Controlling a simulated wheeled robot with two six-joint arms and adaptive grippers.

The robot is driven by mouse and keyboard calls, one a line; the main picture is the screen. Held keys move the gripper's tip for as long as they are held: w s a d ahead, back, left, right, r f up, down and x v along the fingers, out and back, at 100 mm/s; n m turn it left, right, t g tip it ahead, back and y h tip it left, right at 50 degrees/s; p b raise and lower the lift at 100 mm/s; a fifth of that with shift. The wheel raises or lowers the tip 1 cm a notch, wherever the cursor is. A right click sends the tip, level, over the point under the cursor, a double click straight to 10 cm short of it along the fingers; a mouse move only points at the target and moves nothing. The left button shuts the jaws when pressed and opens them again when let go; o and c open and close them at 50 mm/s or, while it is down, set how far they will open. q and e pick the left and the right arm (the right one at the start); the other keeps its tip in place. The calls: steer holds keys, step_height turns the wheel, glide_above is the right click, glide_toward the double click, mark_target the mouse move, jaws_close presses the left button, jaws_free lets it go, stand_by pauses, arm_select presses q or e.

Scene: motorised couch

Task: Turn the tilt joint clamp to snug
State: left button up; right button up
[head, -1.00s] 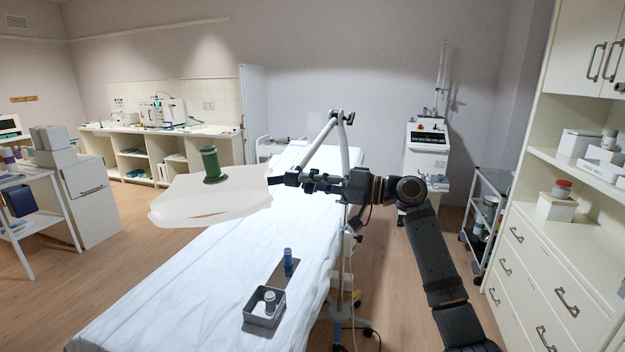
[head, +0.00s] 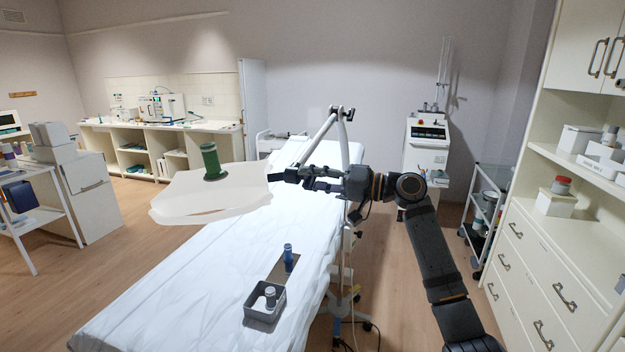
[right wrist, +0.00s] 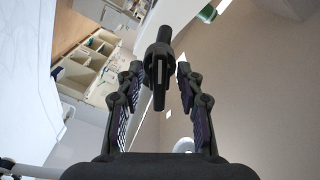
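The dark tilt joint clamp, a round hub with a bar through it, shows in the right wrist view (right wrist: 158,62) between my right gripper's fingers. Gaps show on both sides of it, so the fingers look open and not closed on it. In the head view my right gripper (head: 290,177) points left, at the near edge of a pale, see-through panel (head: 235,198); the clamp is too small and dark to separate from the fingers there. A green cylinder (head: 210,162) stands on the panel. My left gripper is out of view.
A jointed pale support arm (head: 322,138) rises behind my gripper. The white-sheeted couch (head: 190,290) lies below, with a grey tray (head: 250,306) and a blue bottle (head: 288,252). Shelving (head: 590,220) with drawers stands at the right. Open floor shows at the left.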

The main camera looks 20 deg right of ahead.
steer(key=v, duration=1.2)
stand_by(0.3)
